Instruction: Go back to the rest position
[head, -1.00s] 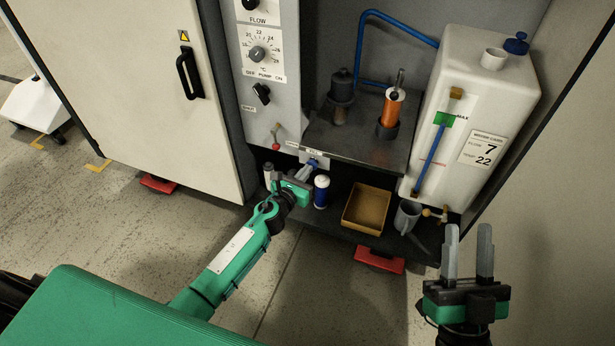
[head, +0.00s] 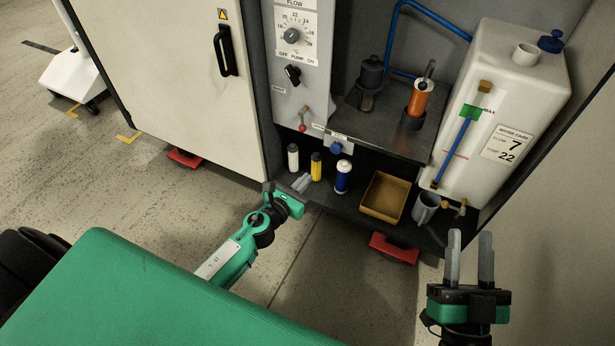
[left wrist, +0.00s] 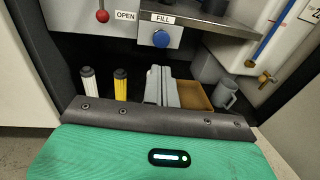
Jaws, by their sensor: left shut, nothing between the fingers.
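My left gripper (head: 301,183) is shut and empty, in front of the lower shelf of the cabinet. Its closed grey fingers also show in the left wrist view (left wrist: 161,86), below the blue FILL knob (left wrist: 161,39). In the head view the blue knob (head: 336,148) sits above and to the right of the fingers, apart from them. My right gripper (head: 470,260) is at the lower right, with its two fingers upright, apart and empty.
On the lower shelf stand a white bottle (head: 293,158), a yellow bottle (head: 316,166), a blue-and-white bottle (head: 343,176), a tan bin (head: 384,197) and a grey jug (head: 426,207). A white water tank (head: 509,90) stands at right. Open floor (head: 340,270) lies in front.

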